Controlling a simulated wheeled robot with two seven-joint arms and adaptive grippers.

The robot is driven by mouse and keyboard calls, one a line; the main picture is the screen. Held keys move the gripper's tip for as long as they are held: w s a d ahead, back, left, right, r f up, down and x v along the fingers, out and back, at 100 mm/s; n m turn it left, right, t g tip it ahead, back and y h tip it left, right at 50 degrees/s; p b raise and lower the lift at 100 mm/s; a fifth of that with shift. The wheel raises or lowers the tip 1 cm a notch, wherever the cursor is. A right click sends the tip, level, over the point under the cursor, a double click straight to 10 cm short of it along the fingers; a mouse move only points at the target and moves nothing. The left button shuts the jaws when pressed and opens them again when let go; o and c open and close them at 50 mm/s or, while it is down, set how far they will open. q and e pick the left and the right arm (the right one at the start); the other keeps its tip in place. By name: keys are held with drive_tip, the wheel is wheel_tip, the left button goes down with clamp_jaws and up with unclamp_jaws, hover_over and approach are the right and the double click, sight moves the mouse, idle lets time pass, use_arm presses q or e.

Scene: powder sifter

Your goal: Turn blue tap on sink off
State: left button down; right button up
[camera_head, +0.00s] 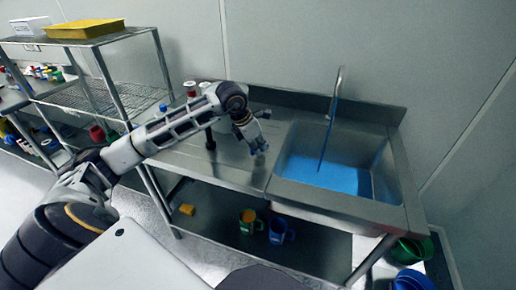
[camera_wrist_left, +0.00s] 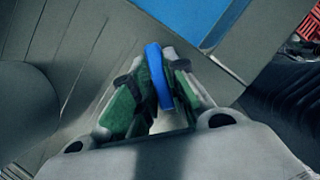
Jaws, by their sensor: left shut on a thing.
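The steel sink (camera_head: 392,185) at the right of the counter holds blue water (camera_head: 330,175). A thin blue stream (camera_head: 326,135) runs down into it from the curved spout (camera_head: 336,88). My left gripper (camera_head: 259,148) is over the counter, just left of the basin. In the left wrist view its green-padded fingers are shut on a narrow, upright blue piece (camera_wrist_left: 158,78), which looks like the blue tap handle. The fingers hide its lower part, and I cannot see what it is fixed to. Blue water also shows at the top of that view (camera_wrist_left: 190,18). My right gripper is not in view.
The steel counter (camera_head: 205,157) extends left of the sink. Blue and green mugs (camera_head: 278,230) stand on the shelf below. Green and blue buckets (camera_head: 408,250) are at lower right. A wire rack (camera_head: 125,97) with a yellow tray (camera_head: 85,28) stands at left.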

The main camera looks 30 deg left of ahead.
use_arm(q)
drive_tip(key=n+y+b, duration=0.1)
drive_tip(key=n, duration=0.2)
drive_tip(key=shift+d+n+t, duration=0.1)
drive_tip(key=shift+n+t, duration=0.2)
drive_tip(key=shift+n+y+b, duration=0.65)
drive_tip(key=shift+n+y, duration=0.05)
drive_tip(key=shift+n, duration=0.5)
drive_tip(key=shift+r+n+y, duration=0.1)
drive_tip(key=shift+n+y, duration=0.3)
drive_tip(key=shift+n, duration=0.6)
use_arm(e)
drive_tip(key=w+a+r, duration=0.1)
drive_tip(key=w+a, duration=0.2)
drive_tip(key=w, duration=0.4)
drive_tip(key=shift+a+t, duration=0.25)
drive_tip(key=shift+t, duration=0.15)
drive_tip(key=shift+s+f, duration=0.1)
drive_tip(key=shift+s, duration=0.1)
use_arm(q)
drive_tip(key=c, duration=1.4)
unclamp_jaws()
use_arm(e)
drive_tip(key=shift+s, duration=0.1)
use_arm(q)
drive_tip(key=shift+d, duration=0.1)
